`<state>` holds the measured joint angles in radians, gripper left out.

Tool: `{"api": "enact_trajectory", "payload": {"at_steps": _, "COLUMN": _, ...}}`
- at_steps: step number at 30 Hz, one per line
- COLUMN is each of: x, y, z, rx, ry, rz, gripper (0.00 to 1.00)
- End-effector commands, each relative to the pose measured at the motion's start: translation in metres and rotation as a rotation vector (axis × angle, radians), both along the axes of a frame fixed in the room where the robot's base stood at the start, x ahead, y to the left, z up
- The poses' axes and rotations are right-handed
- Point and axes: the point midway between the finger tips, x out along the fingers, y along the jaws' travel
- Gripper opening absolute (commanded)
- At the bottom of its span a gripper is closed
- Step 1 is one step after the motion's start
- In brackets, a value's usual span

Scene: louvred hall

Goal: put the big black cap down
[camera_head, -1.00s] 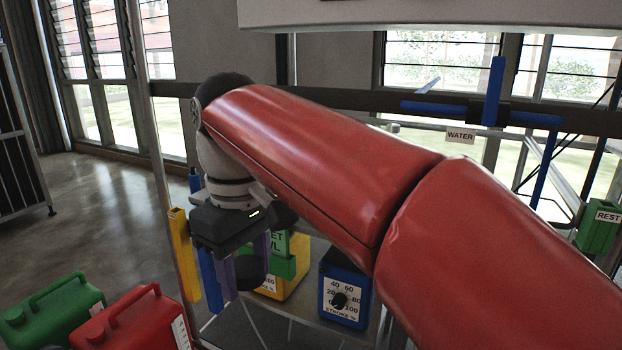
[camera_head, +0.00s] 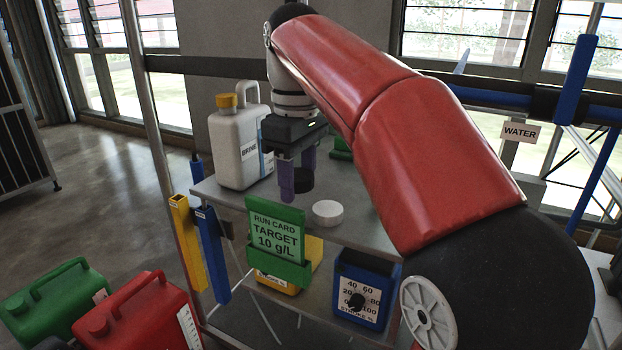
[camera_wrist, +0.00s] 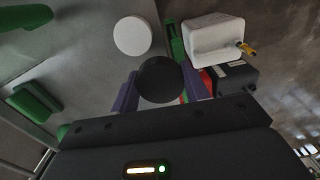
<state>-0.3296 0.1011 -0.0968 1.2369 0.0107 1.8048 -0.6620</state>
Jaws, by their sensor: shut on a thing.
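The big black cap (camera_head: 302,182) is between the purple fingers of my gripper (camera_head: 297,176). It is over the grey upper shelf (camera_head: 350,232) in the head view, and I cannot tell whether it touches the shelf. In the wrist view the black cap (camera_wrist: 161,80) shows as a round dark disc, with the fingers of my gripper (camera_wrist: 160,90) shut on its two sides. A round white cap (camera_head: 328,213) lies on the shelf, apart from the black one and nearer the front edge.
A white jug (camera_head: 236,150) with a yellow cap stands left of my gripper. A green run card holder (camera_head: 278,272) is at the shelf's front edge. A blue stroke dial box (camera_head: 362,290) sits below. Red (camera_head: 135,315) and green (camera_head: 50,305) jugs are front left. Shelf right of the white cap looks clear.

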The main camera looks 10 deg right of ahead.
Motion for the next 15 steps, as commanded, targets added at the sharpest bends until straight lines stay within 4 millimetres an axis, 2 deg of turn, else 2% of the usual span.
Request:
{"api": "enact_trajectory", "payload": {"at_steps": 3, "x": 0.021, "y": -0.015, "z": 0.002, "rx": 0.0, "ry": 0.0, "rz": -0.003, "gripper": 0.04}}
{"api": "enact_trajectory", "payload": {"at_steps": 6, "x": 0.031, "y": -0.022, "z": 0.001, "rx": 0.0, "ry": 0.0, "rz": 0.0, "gripper": 0.04}}
{"api": "enact_trajectory", "payload": {"at_steps": 10, "x": 0.034, "y": -0.025, "z": -0.005, "rx": 0.0, "ry": 0.0, "rz": 0.0, "gripper": 0.04}}
{"api": "enact_trajectory", "payload": {"at_steps": 15, "x": 0.033, "y": -0.025, "z": -0.03, "rx": -0.001, "ry": 0.001, "rz": 0.002, "gripper": 0.04}}
